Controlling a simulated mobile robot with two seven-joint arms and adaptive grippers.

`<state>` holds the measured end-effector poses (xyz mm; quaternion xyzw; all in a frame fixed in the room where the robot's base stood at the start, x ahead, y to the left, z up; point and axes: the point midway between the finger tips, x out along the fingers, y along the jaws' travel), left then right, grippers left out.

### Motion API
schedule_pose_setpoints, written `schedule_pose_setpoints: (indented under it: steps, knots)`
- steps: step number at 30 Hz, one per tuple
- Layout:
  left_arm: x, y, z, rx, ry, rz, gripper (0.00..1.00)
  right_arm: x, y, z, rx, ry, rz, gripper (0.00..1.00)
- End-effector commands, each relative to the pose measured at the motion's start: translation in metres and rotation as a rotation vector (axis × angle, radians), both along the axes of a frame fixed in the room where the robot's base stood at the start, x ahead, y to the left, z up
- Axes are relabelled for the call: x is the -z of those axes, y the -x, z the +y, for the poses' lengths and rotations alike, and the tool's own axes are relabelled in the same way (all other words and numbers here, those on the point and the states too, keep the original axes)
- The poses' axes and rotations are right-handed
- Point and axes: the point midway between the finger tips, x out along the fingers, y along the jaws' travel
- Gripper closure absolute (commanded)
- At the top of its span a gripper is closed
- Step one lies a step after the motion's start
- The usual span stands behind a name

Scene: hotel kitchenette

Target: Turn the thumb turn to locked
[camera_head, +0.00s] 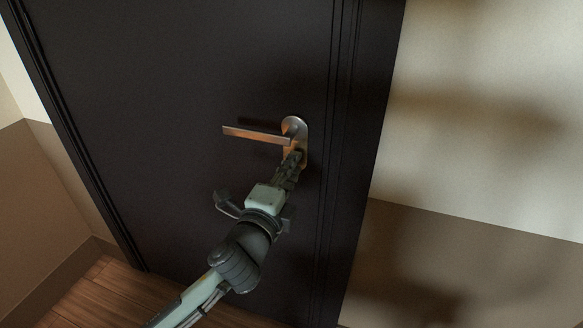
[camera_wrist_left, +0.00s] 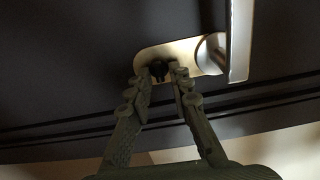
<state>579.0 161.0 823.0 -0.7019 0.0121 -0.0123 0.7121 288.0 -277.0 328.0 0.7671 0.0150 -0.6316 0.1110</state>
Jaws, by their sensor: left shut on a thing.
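The dark door (camera_head: 190,70) carries a metal lock plate (camera_head: 302,130) with a lever handle (camera_head: 255,134) pointing left. My left gripper (camera_head: 294,160) reaches the lower part of the plate, just below the lever, and hides the thumb turn in the head view. In the left wrist view the thumb turn (camera_wrist_left: 159,69) is a small dark knob on the pale plate (camera_wrist_left: 150,53). The fingertips of my left gripper (camera_wrist_left: 168,72) are closed around it, one on each side. The turn's exact angle is too dark to tell. My right gripper is not in view.
The lever handle also shows in the left wrist view (camera_wrist_left: 239,40), close to the right finger. The dark door frame (camera_head: 365,120) and a beige and brown wall (camera_head: 480,150) lie to the right. Wooden floor (camera_head: 90,300) shows at the lower left.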

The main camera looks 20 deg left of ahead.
Motion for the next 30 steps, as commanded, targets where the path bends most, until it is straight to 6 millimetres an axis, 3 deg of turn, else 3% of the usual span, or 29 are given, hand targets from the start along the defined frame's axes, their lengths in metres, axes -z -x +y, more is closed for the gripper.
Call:
schedule_pose_setpoints:
  steps: [8, 9, 14, 23, 30]
  knots:
    - [-0.001, 0.0, 0.0, 0.0, -0.002, -0.002, 1.0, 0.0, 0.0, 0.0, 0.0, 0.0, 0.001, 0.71]
    - [-0.001, 0.0, 0.0, 0.0, -0.002, -0.002, 0.78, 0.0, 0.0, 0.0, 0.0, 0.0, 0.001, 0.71]
    - [-0.001, 0.0, 0.0, 0.0, -0.001, -0.002, 0.6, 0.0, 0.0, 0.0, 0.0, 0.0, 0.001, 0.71]
    - [0.0, 0.001, 0.0, 0.0, 0.0, 0.0, 0.6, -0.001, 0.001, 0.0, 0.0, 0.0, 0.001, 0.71]
    - [0.001, 0.034, 0.001, 0.001, 0.001, 0.003, 0.6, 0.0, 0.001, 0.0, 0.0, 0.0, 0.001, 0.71]
